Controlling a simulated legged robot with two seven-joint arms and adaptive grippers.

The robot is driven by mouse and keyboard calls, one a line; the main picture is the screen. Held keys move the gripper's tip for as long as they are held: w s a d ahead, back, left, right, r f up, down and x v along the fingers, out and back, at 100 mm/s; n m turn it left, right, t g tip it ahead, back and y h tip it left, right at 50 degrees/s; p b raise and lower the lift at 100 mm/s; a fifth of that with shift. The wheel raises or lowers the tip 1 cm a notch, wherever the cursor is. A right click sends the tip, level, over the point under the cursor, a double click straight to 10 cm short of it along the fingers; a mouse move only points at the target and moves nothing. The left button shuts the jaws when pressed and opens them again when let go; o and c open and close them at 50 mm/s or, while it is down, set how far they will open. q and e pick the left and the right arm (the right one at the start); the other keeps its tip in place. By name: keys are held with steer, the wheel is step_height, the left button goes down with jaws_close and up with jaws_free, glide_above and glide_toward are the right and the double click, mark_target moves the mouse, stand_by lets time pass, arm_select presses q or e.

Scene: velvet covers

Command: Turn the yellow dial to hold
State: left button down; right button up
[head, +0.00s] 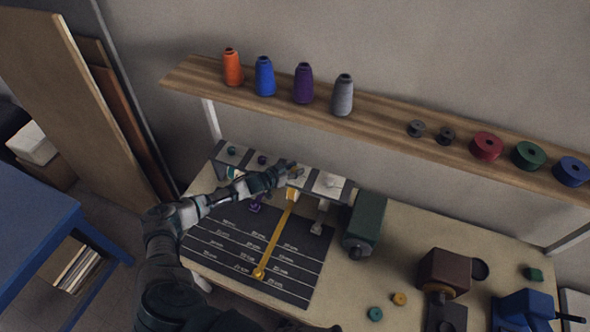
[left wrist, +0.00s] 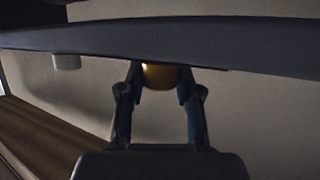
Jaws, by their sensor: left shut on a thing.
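The yellow dial (head: 297,171) sits on the long grey panel (head: 345,190) at the back of the workbench. My left gripper (head: 286,174) reaches it from the left in the head view and is shut on it. In the left wrist view the dial (left wrist: 160,77) shows as a rounded yellow piece between the two fingers, just below the panel's dark edge (left wrist: 240,58). The fingers partly cover the dial, and the setting it points at cannot be read. My right gripper is not in view.
Dark knobs (head: 262,160) sit left on the panel. A yellow bar (head: 275,240) lies over the dark marked mat (head: 225,245). A dark green box (head: 366,220) stands right of the mat. The wooden shelf (head: 385,121) with cones and spools runs above the bench.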

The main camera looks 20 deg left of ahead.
arm_select(q)
steer(key=shift+w+a+r+h, duration=0.1)
steer(key=shift+a+r+h, duration=0.05)
steer(key=shift+h, duration=0.15)
steer(key=shift+m+h, duration=0.4)
steer(key=shift+m, duration=0.3)
steer(key=shift+m+g+h, duration=0.9)
steer(key=shift+m, duration=0.1)
steer(key=shift+m+g+h+b, duration=0.9)
steer(key=shift+m+h+b, duration=0.1)
steer(key=c, duration=0.8)
jaws_free()
steer(key=shift+o, duration=0.2)
steer(key=shift+a, duration=0.1)
